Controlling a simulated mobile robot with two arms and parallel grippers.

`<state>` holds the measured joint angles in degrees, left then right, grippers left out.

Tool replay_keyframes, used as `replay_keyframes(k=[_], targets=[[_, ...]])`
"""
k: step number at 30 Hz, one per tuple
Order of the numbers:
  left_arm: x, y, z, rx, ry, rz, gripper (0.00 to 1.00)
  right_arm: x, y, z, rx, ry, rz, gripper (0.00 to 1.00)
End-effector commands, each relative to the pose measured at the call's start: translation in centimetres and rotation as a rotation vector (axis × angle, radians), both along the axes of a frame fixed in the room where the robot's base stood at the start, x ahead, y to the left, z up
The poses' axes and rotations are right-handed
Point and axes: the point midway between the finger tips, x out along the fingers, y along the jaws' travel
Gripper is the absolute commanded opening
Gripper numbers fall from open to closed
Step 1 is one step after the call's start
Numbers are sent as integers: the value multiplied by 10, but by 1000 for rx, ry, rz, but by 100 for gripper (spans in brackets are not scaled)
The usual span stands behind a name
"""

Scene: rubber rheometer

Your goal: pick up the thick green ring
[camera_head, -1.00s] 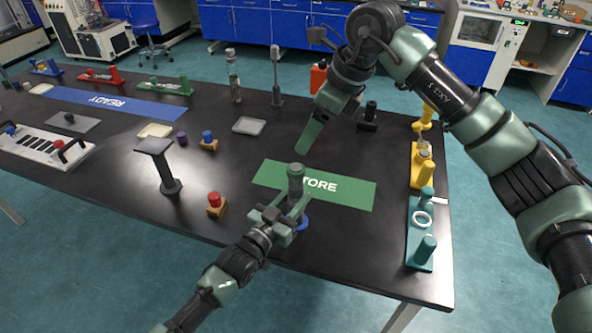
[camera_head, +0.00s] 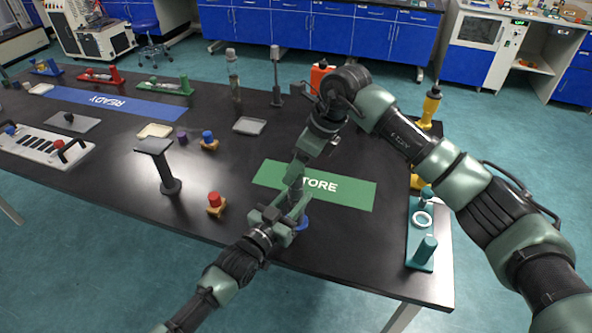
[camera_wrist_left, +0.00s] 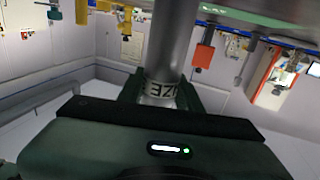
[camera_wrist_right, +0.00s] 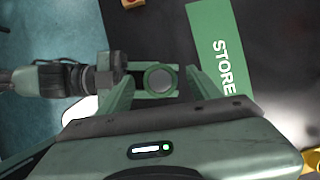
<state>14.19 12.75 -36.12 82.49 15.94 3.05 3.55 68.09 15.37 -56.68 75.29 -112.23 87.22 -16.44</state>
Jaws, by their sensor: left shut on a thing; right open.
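A white ring (camera_head: 422,219) lies on the teal holder (camera_head: 411,243) at the right, away from both grippers.
A black stand with a flat top (camera_head: 154,147) and a red-topped wooden block (camera_head: 215,203) stand left of the mat. A yellow piece (camera_head: 430,107) is at the back right, partly behind my right arm. The table's front edge is close.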

Motion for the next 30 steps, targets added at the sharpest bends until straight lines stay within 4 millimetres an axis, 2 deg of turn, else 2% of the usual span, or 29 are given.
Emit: replay_keyframes(k=[3,4,10,11,17,20,23,30], targets=[[0,0,-1,1,2,1,0,0,0,0,0,-1,0,63],[0,0,-1,1,2,1,0,0,0,0,0,-1,0,58],[0,0,-1,1,2,1,0,0,0,1,0,0,-1,2],[0,0,-1,1,2,1,0,0,0,1,0,0,-1,0],[0,0,-1,1,2,1,0,0,-1,1,0,0,-1,0],[0,0,-1,2,3,1,0,1,-1,8,0,-4,-2,0],[0,0,-1,2,3,1,0,1,-1,23,1,-5,-2,0],[0,1,-2,2,3,1,0,1,0,72,1,-5,-2,0]])
